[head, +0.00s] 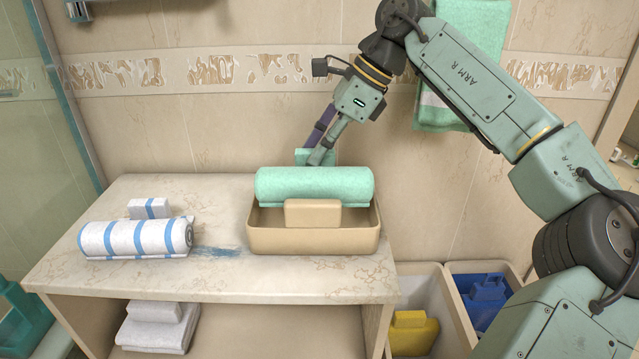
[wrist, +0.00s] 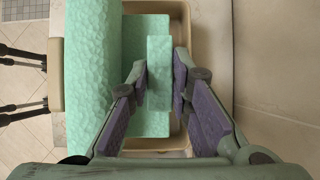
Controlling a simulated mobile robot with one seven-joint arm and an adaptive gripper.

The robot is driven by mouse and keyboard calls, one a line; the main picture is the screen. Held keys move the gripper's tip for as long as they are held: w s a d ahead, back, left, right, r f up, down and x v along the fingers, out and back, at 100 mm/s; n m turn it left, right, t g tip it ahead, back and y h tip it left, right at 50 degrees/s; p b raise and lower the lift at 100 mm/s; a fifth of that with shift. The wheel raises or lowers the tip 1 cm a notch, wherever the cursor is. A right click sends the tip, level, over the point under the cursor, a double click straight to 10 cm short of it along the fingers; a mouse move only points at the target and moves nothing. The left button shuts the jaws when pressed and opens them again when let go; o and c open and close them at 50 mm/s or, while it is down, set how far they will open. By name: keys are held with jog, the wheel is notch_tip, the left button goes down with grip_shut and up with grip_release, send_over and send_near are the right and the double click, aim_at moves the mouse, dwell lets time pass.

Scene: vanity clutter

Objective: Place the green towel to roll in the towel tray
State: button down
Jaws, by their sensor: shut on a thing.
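The green towel roll (head: 315,186) is a mint cylinder with a small block-shaped tab at its back. It is at the beige towel tray (head: 265,240), level with or just above its rim; I cannot tell whether it rests on the bottom. My gripper (head: 318,157) reaches down behind the roll and is shut on the tab. In the wrist view, the fingers (wrist: 160,85) sit on both sides of the tab, with the roll (wrist: 90,75) to the left and the tray rim (wrist: 185,20) around and below.
A blue-and-white striped towel roll (head: 135,238) lies left on the stone counter (head: 210,280). White folded towels (head: 158,328) are on the shelf below. Bins with a yellow item (head: 412,333) and a blue item (head: 482,300) stand right. A green towel (head: 460,60) hangs behind my arm.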

notch_tip(320, 180, down, 7)
dwell(0.4)
jog(key=c, duration=1.8)
grip_release()
jog(key=shift+o, duration=0.4)
jog(key=shift+r, duration=0.1)
jog(key=v, duration=1.2)
jog(key=shift+w, duration=0.1)
